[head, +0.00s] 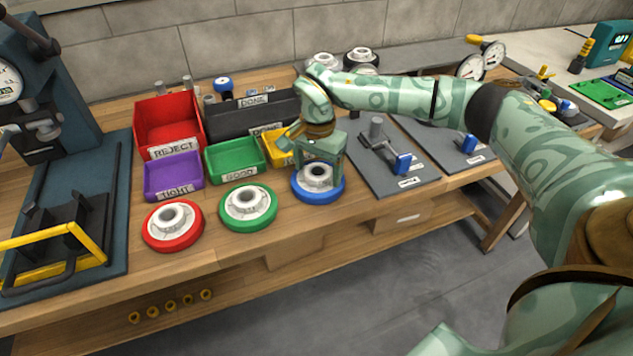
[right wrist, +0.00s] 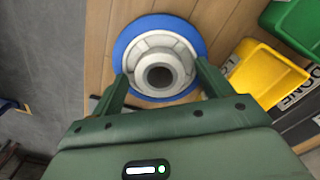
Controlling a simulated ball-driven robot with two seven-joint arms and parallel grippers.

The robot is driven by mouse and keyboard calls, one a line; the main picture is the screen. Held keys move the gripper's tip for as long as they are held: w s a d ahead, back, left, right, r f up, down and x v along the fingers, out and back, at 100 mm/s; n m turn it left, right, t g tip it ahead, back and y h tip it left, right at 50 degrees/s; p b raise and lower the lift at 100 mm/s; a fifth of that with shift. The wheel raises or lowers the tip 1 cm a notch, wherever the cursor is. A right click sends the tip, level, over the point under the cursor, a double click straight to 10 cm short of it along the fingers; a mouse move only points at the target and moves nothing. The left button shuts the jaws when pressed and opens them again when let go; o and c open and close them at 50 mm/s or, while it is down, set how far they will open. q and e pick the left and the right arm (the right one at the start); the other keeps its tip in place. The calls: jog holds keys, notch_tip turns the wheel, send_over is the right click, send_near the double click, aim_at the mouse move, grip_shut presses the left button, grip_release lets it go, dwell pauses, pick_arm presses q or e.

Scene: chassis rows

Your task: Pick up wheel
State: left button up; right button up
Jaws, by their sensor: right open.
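A wheel with a blue rim and a grey hub (head: 318,185) lies flat near the bench's front edge. A red-rimmed wheel (head: 172,226) and a green-rimmed wheel (head: 248,207) lie to its left. My right gripper (head: 318,172) is open right above the blue wheel. In the right wrist view the blue wheel (right wrist: 160,58) is below the fingers (right wrist: 160,80), which are spread on either side of its grey hub. Whether they touch the hub I cannot tell. My left gripper is not in view.
Behind the wheels are a purple bin (head: 173,177), a green bin (head: 235,158), a yellow bin (head: 272,142), a red bin (head: 168,122) and a dark bin (head: 238,122). A grey fixture plate (head: 385,180) lies right of the blue wheel. A press (head: 45,90) stands at left.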

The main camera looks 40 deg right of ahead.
jog(key=c, duration=1.2)
jog(key=shift+c, duration=0.7)
jog(key=shift+r, duration=0.1)
jog(key=shift+r, duration=0.1)
